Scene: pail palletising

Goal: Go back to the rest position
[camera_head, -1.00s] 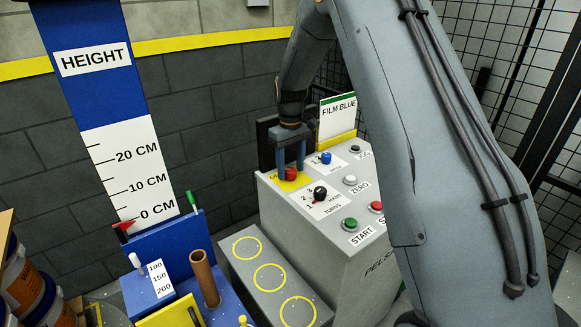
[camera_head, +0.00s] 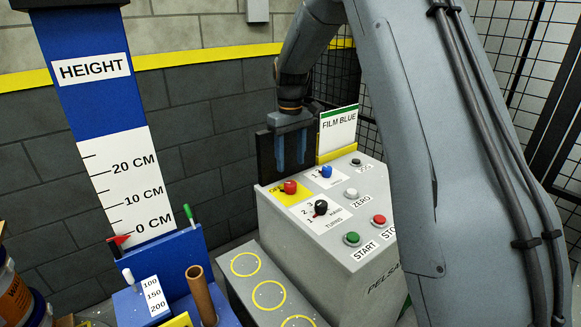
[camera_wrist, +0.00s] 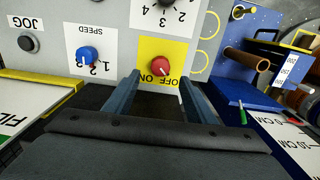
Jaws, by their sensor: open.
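My gripper (camera_head: 292,148) is open and empty. In the head view it hangs above the back left of the grey control panel (camera_head: 345,240), behind and above the red knob (camera_head: 290,187). In the wrist view the two fingers (camera_wrist: 157,95) point toward the red knob (camera_wrist: 161,67) on its yellow OFF/ON plate (camera_wrist: 182,48). The knob is beyond the fingertips and apart from them. The fingers hide part of the dark back plate and the film holder's left side in the head view.
The panel carries a blue speed knob (camera_head: 326,171), a black turns knob (camera_head: 320,207), a green START button (camera_head: 352,239) and a red button (camera_head: 379,219). A FILM BLUE sign (camera_head: 338,128) stands behind. A blue height gauge (camera_head: 92,75) stands left. Wire mesh fencing (camera_head: 535,60) is right.

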